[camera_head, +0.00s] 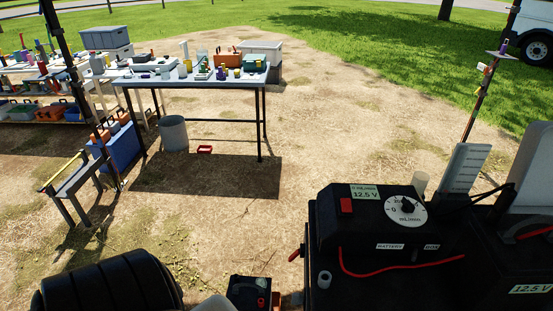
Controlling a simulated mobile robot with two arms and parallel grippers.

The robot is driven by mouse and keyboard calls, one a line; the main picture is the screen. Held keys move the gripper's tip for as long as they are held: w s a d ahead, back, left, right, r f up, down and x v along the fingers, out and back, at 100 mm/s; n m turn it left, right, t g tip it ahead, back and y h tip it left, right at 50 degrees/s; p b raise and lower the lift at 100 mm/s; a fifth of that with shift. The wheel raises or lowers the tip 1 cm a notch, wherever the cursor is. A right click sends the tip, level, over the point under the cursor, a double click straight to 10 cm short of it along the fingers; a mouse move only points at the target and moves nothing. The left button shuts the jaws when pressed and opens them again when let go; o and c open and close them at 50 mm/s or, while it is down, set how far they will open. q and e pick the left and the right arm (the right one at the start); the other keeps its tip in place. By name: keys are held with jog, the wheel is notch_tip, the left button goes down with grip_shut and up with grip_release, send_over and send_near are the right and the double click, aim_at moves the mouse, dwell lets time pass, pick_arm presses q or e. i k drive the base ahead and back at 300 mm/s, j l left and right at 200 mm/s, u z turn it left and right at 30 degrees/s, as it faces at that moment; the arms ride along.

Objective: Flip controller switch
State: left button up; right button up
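The controller (370,235) is a black box at the lower right of the head view. A red switch (346,205) sits on its upper left face, beside a label reading 12.5 V. A round white dial (405,209) with a black knob and a mL/min scale is to the right of the switch. I cannot tell the switch's position at this size. A red cable (390,274) runs across the front, below the BATTERY label. Neither my left nor my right gripper can be made out in the view.
A white cup (420,182) and a pale upright board (465,166) stand behind the controller. Another black unit (520,270) is at its right. A table (190,78) with bottles and cases stands farther back, with a grey bucket (173,134) beneath. Bare dirt lies between.

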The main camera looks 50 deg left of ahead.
aim_at(346, 203)
jog(key=u, duration=0.95)
